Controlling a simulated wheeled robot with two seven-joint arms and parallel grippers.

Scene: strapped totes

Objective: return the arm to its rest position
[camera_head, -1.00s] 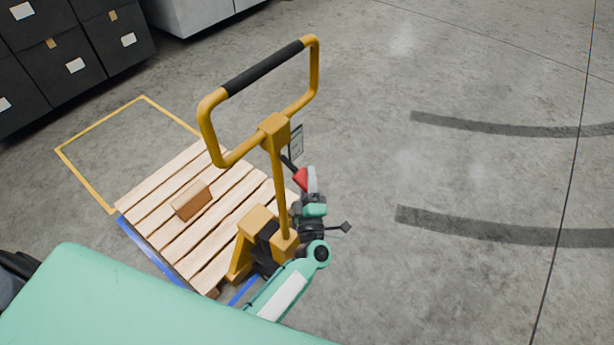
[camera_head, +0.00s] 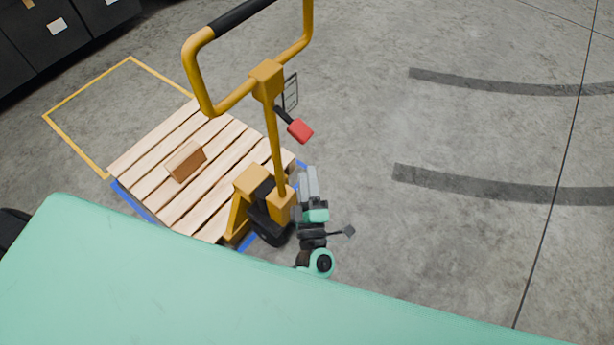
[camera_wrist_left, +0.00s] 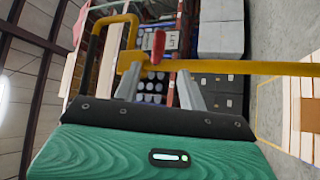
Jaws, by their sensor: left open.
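My left gripper (camera_head: 309,180) is just right of the yellow pallet jack (camera_head: 266,85) in the head view, with its fingers pointing up the picture. In the left wrist view its two grey fingers (camera_wrist_left: 160,88) stand apart with nothing held between them. The jack's red lever (camera_head: 300,131) shows above the fingertips in the head view, apart from them. The lever also shows beyond the fingers in the wrist view (camera_wrist_left: 158,45). My right gripper is not in view.
A wooden pallet (camera_head: 225,165) with a brown box (camera_head: 186,161) on it lies left of the jack. Yellow floor marking (camera_head: 85,87) borders it. Dark bins (camera_head: 52,40) stand at the upper left. The floor at right is open, with dark curved marks.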

